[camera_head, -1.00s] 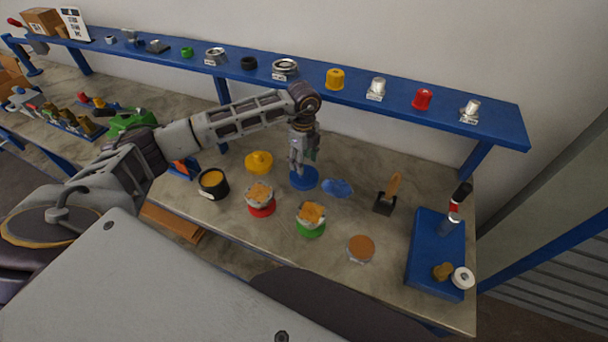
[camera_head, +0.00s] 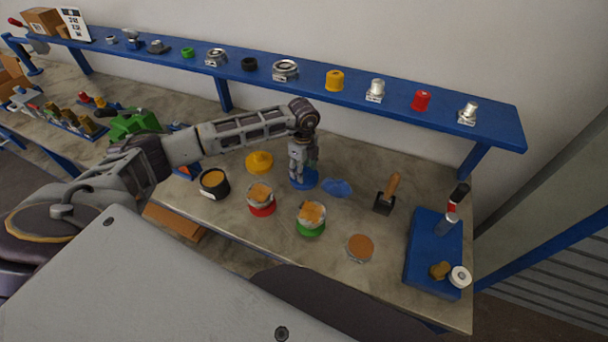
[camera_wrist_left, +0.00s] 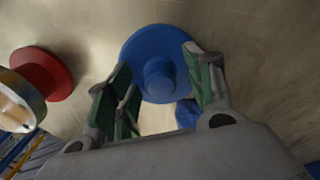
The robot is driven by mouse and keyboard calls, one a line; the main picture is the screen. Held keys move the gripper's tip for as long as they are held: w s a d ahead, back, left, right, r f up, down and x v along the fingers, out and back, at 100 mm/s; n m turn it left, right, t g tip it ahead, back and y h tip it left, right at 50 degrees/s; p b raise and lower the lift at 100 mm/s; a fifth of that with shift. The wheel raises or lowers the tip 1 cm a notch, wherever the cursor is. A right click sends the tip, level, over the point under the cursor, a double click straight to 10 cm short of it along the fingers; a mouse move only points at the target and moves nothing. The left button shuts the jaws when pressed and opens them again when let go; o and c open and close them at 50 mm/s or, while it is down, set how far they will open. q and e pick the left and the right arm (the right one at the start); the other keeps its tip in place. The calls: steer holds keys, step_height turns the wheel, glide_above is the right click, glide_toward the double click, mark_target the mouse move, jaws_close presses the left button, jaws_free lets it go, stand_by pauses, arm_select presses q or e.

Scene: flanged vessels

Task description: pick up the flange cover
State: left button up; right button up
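A blue round flange cover with a raised central knob (camera_head: 309,184) lies on the bench under my left gripper (camera_head: 303,176). In the left wrist view the blue cover (camera_wrist_left: 146,48) shows its knob between the open green-padded fingers of the gripper (camera_wrist_left: 160,72). I cannot tell whether the fingers touch it. A yellow cover with a knob (camera_head: 259,162) lies to the left. Vessels with a red flange (camera_head: 262,209) and a green flange (camera_head: 311,231) stand nearer. My right gripper is not in view.
A black cup (camera_head: 214,184) stands left, a flat blue piece (camera_head: 337,187) just right of the gripper. A brush-like tool (camera_head: 387,196), an orange-topped disc (camera_head: 360,248) and a blue tray (camera_head: 420,270) are further right. A blue shelf (camera_head: 310,82) with parts runs behind.

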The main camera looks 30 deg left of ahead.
arm_select(q)
steer(key=c, duration=1.1)
step_height(320, 180, up, 9)
steer(key=shift+r+b, duration=0.15)
steer(key=shift+b, duration=0.6)
steer(key=shift+r, duration=0.35)
